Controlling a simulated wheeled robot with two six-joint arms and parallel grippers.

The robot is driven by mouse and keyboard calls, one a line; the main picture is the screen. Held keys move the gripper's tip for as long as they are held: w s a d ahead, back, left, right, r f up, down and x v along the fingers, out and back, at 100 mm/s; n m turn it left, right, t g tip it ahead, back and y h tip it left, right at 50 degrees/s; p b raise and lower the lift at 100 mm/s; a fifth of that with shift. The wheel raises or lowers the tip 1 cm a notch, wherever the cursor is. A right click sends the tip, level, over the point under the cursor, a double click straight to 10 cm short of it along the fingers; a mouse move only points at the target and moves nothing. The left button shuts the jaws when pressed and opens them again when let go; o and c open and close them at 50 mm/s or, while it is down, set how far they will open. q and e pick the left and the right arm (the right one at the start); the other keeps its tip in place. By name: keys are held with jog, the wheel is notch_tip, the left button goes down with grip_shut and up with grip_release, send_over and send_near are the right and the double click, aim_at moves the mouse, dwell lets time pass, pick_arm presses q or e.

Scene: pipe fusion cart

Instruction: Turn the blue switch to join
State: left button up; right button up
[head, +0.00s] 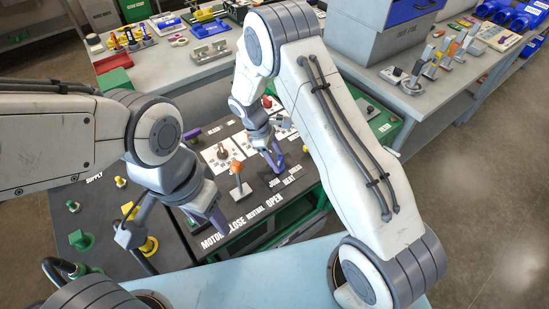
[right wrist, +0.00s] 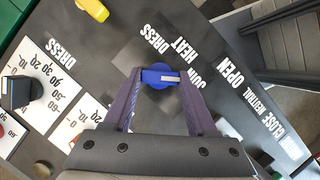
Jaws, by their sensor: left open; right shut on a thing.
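The blue switch (right wrist: 158,76) has a round base and a bar handle with a pale mark. It sits on the dark panel (right wrist: 115,50) between the fingers of my right gripper (right wrist: 161,82), which is shut on it. The bar lies roughly sideways in the right wrist view, its pale mark toward the right, on the side of the partly covered JOIN label (right wrist: 197,84). In the head view my right gripper (head: 274,160) hides the switch. My left gripper (head: 214,214) is open and empty above the panel's front edge, near the MOTOR label.
An orange-topped lever (head: 237,167) stands upright between my grippers. A yellow knob (right wrist: 93,9) and a black knob (right wrist: 17,90) lie beside the switch area. Green and yellow valves (head: 148,245) stand at the left. Workbenches with bins (head: 410,10) are behind.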

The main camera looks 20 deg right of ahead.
jog(key=shift+s, duration=0.1)
dwell(0.3)
jog(key=o, duration=1.4)
jog(key=shift+c, duration=0.2)
jog(key=b+v, duration=0.1)
jog(key=v, duration=0.9)
jog(key=shift+r, duration=0.3)
jog(key=shift+a, duration=0.1)
